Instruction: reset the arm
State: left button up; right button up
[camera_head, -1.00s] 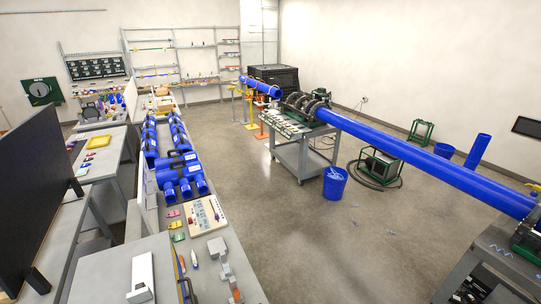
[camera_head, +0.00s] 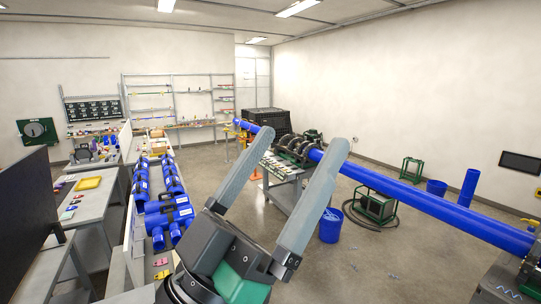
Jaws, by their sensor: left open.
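My left gripper (camera_head: 288,178) is raised in the middle foreground of the head view. Its two long grey fingers are spread wide apart with nothing between them, and they point up and to the right. It appears in front of the cart (camera_head: 291,196) and hides part of it. The fusion machine (camera_head: 293,149) on the cart clamps a long blue pipe (camera_head: 420,198) that runs to the lower right. My right gripper is not in view.
A long bench at left carries several blue pipe fittings (camera_head: 168,212). A dark monitor (camera_head: 25,215) stands at far left. A blue bucket (camera_head: 331,225) and a green-framed unit (camera_head: 376,206) stand on the floor. The floor (camera_head: 400,262) at lower right is mostly clear.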

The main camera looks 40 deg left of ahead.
pick_arm(q)
jog(key=shift+s+r+m+t+h, duration=0.2)
jog(key=shift+s+r, duration=0.1)
jog(key=shift+s, duration=0.35)
jog(key=shift+s+r+m+t+h, duration=0.1)
jog(key=shift+s+r+m, duration=0.15)
jog(key=shift+s, duration=0.35)
notch_tip(320, 180, down, 34)
jog(key=b, duration=3.3)
jog(key=shift+b, duration=0.4)
jog(key=shift+r, duration=0.1)
jog(key=c, duration=0.5)
jog(key=shift+c, duration=0.2)
